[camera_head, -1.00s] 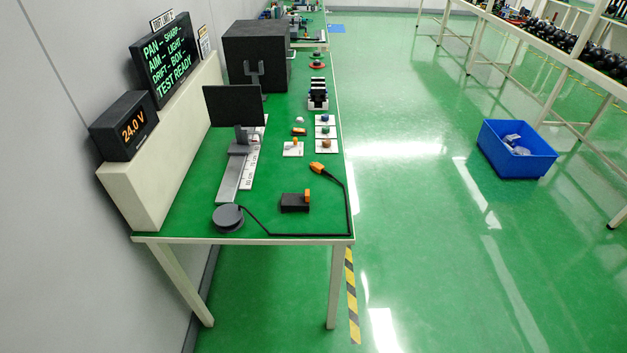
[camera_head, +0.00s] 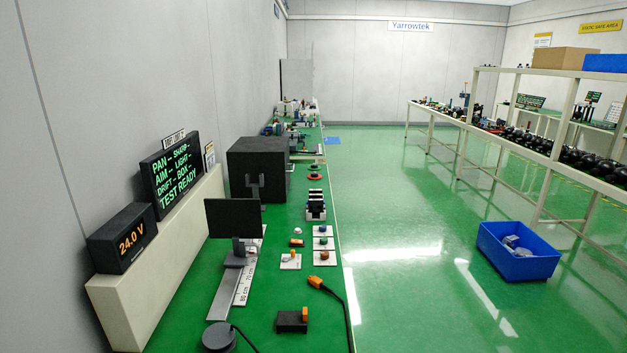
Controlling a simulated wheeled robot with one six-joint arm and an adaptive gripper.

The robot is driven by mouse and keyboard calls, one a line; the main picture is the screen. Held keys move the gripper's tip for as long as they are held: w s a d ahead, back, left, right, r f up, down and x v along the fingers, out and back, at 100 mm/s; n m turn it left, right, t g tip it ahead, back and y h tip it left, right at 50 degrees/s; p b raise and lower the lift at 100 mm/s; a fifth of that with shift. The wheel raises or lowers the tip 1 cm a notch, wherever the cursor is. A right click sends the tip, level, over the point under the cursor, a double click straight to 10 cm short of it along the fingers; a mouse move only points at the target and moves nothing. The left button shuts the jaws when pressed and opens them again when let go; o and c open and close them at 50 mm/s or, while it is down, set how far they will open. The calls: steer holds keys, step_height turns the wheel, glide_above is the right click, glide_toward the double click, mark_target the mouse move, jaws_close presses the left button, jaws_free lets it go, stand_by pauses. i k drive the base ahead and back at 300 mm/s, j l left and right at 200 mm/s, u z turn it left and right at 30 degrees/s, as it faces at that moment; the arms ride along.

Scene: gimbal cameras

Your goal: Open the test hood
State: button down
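A large dark grey box (camera_head: 256,158), which looks like the test hood, stands on the green bench top (camera_head: 275,268) near the wall. A bracket-like grey part (camera_head: 255,184) shows at its near face; I cannot tell whether this is a handle or a separate stand. No opening shows in the box from this side, and its inside is hidden. A flat black panel (camera_head: 233,217) on a ruled rail (camera_head: 232,285) stands in front of it. My gripper is not in view.
A black display (camera_head: 172,172) reads TEST READY, beside a 24.0 V readout (camera_head: 123,238). Small parts and an orange connector (camera_head: 318,283) with a black cable lie on the bench. A blue bin (camera_head: 517,252) stands on the floor at right. The green aisle (camera_head: 395,225) is mostly clear.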

mark_target(269, 155)
steer(key=i+l+z, duration=0.35)
steer(key=i+z, duration=0.3)
steer(key=i, duration=0.3)
steer(key=i+l, duration=0.1)
steer(key=i, duration=0.4)
steer(key=i+l, duration=0.1)
steer(key=i, duration=0.35)
steer(key=i+l, duration=0.15)
steer(key=i, duration=0.35)
steer(key=i+l+u, duration=0.1)
steer(key=i+u, duration=0.3)
steer(key=i+l+u, duration=0.15)
steer(key=u, duration=0.25)
steer(key=i+l+u, duration=0.25)
steer(key=u, duration=0.15)
steer(key=i+l+u, duration=0.25)
steer(key=u, duration=0.15)
steer(key=i+l+u, duration=0.15)
steer(key=l+u, duration=0.15)
steer(key=l, duration=0.2)
steer(key=i+l+u, duration=0.1)
steer(key=l+u, duration=0.15)
steer(key=l, duration=0.25)
steer(key=i+l+z, duration=0.1)
steer(key=i+l, duration=0.15)
steer(key=i, duration=0.2)
steer(key=i+l+z, duration=0.15)
steer(key=i, duration=0.35)
steer(key=l, duration=0.1)
